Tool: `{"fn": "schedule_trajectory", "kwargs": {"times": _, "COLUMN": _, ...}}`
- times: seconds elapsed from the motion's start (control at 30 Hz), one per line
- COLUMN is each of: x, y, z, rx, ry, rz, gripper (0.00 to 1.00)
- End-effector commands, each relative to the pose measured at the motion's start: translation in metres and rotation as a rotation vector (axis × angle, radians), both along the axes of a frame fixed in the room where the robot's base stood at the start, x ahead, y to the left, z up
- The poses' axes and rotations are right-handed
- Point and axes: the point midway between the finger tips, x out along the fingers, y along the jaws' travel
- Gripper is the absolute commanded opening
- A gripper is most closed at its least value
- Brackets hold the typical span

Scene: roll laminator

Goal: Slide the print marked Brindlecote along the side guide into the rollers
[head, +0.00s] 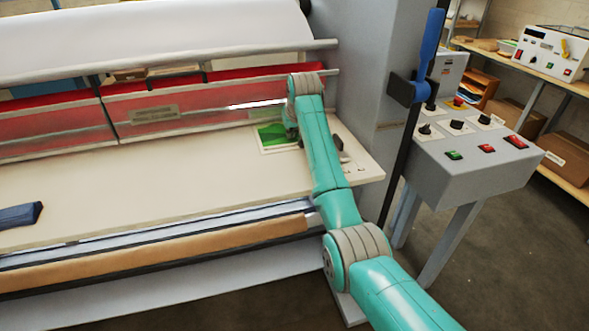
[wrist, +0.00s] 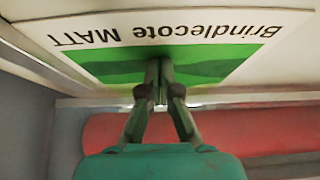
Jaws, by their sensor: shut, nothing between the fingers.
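The print marked "Brindlecote MATT" (wrist: 95,35) is white with a green picture, upside down in the wrist view. In the head view the print (head: 264,149) lies flat on the cream feed table near its right end, partly hidden by my arm. My gripper (wrist: 158,68) is shut with nothing between its fingers, its tips over the green area; whether they touch it is unclear. The red roller (wrist: 200,130) lies just beyond the print's edge, behind a pale metal bar. A pale strip (wrist: 48,62) runs beside the print at left, likely the side guide.
The feed table (head: 150,185) is mostly clear, with a dark blue object (head: 20,214) at its left. Red-tinted clear guard panels (head: 165,112) stand along the back. A grey control box (head: 475,155) with knobs and switches stands at right.

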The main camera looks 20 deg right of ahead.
Motion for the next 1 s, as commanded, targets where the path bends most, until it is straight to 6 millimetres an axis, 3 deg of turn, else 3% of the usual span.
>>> {"fn": "schedule_trajectory", "kwargs": {"times": 0.7, "x": 0.034, "y": -0.003, "z": -0.002, "rx": 0.000, "ry": 0.004, "rz": -0.001, "gripper": 0.00}}
{"fn": "schedule_trajectory", "kwargs": {"times": 1.0, "x": 0.036, "y": -0.003, "z": -0.001, "rx": -0.001, "ry": 0.004, "rz": -0.001, "gripper": 0.00}}
